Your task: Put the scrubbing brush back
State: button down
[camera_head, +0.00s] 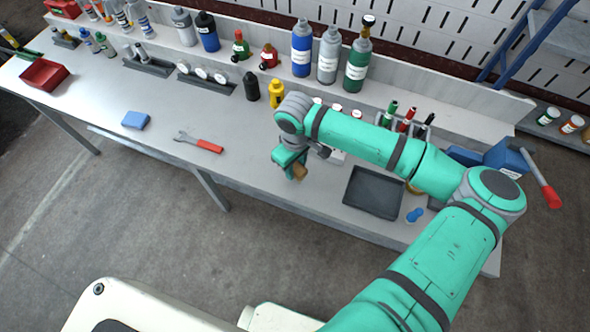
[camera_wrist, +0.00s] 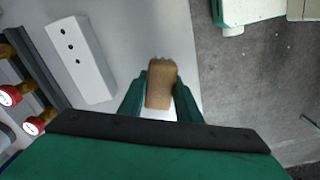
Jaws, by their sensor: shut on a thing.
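My gripper (camera_head: 291,163) is above the front part of the grey workbench (camera_head: 262,150), near its front edge. It is shut on a light brown wooden block-like piece, which I take to be the scrubbing brush (camera_head: 299,172). In the wrist view the brush (camera_wrist: 160,84) sits between the two green fingers (camera_wrist: 160,90).
A black tray (camera_head: 373,193) lies right of my gripper. A wrench (camera_head: 198,142) and a blue sponge-like block (camera_head: 135,119) lie to the left. Bottles (camera_head: 328,55) line the back. A white block with holes (camera_wrist: 80,58) is near the gripper.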

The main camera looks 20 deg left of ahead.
aim_at(295, 171)
jog(key=shift+w+a+f, duration=0.2)
jog(key=shift+w+f, duration=0.1)
jog(key=shift+f, duration=0.05)
jog(key=shift+w+f, duration=0.1)
jog(key=shift+f, duration=1.55)
jog(key=shift+f, duration=0.2)
jog(key=c, duration=1.3)
grip_release()
jog(key=shift+r, duration=0.1)
notch_tip(295, 171, up, 12)
jog(key=shift+r, duration=0.1)
jog(key=shift+a, duration=0.15)
